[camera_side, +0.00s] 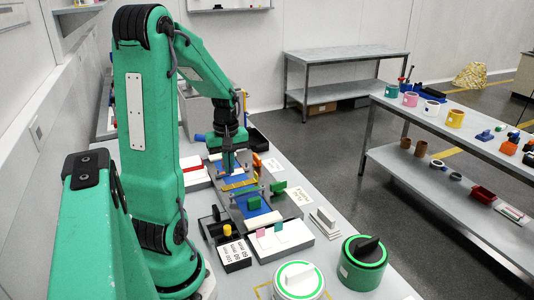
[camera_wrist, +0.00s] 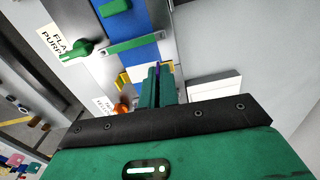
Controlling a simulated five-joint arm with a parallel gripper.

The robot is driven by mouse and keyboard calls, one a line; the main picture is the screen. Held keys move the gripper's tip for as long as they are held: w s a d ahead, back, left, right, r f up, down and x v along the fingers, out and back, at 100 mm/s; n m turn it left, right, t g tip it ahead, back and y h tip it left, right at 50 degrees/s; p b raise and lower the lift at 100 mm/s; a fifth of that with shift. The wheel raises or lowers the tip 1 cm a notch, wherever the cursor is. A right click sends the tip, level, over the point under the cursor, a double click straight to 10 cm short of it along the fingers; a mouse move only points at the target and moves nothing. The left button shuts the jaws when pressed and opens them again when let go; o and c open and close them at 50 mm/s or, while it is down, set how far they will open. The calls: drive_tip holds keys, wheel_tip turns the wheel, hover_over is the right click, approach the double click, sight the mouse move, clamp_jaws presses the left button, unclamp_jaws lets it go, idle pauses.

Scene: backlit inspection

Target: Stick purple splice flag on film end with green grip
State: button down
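My gripper (camera_wrist: 156,80) is shut, with a thin sliver of the purple splice flag (camera_wrist: 158,68) showing between its green fingertips. In the side view my gripper (camera_side: 232,166) is low over the splicing bench, near the yellow brackets (camera_side: 238,185). The blue film (camera_wrist: 143,48) runs along the grey track, just beyond the fingertips in the wrist view. A green grip (camera_wrist: 80,48) stands at the track's side with a green bar (camera_wrist: 132,44) across the film. The grip also shows in the side view (camera_side: 278,187). I cannot tell whether the flag touches the film.
A green block (camera_side: 254,203) sits by the film's near part. An orange grip (camera_wrist: 121,108) is beside the track. A card (camera_wrist: 57,40) reads partly "FLA… PURP…". Round canisters (camera_side: 362,264) stand at the front.

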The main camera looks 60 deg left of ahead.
drive_tip(key=shift+s+a+n, duration=0.3)
drive_tip(key=shift+s+a, duration=0.1)
drive_tip(key=shift+f, duration=0.1)
drive_tip(key=shift+f, duration=2.8)
drive_tip(key=shift+f, duration=1.25)
drive_tip(key=c, duration=1.6)
unclamp_jaws()
drive_tip(key=shift+r, duration=0.15)
